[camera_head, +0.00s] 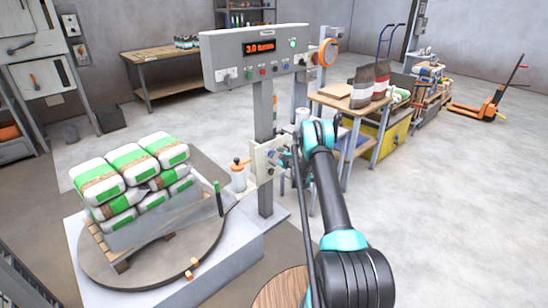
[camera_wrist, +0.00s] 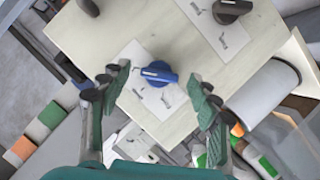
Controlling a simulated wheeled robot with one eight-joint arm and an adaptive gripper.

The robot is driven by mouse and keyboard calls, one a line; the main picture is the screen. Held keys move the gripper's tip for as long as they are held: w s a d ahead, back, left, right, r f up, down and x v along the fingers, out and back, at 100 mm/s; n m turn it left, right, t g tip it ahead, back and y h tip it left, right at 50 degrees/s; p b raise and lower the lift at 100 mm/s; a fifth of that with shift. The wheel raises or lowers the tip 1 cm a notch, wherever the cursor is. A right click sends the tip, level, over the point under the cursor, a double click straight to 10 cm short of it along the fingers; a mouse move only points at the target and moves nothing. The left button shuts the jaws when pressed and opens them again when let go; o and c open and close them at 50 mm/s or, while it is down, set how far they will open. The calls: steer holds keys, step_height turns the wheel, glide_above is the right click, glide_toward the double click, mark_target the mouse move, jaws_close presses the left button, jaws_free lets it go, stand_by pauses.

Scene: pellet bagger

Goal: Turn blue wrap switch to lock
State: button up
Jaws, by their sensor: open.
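The blue wrap switch (camera_wrist: 159,74) is a round knob with a raised grip bar, on a pale panel (camera_wrist: 85,30) in the wrist view. A white label plate with small dark marks sits behind it; the marks are too small to read. My gripper (camera_wrist: 161,80) is open, with one finger to the left of the blue switch and one to the right. The fingers look apart from the knob, and nothing is between them except the knob beyond. In the head view the panel (camera_head: 258,162) is on a grey post, and my arm partly hides it.
A black knob (camera_wrist: 231,9) is on the same panel at upper right. In the head view, white-green bags (camera_head: 128,158) are stacked on a turntable (camera_head: 100,272) at left. A wooden table (camera_head: 340,98) stands behind my arm. Open floor (camera_head: 445,200) lies at right.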

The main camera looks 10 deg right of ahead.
steer(key=shift+x, duration=0.8)
steer(key=shift+c, duration=0.2)
steer(key=c, duration=1.1)
steer(key=shift+m+g+y, duration=0.3)
steer(key=shift+m+g, duration=0.1)
steer(key=o, duration=1.1)
steer(key=shift+o, duration=0.2)
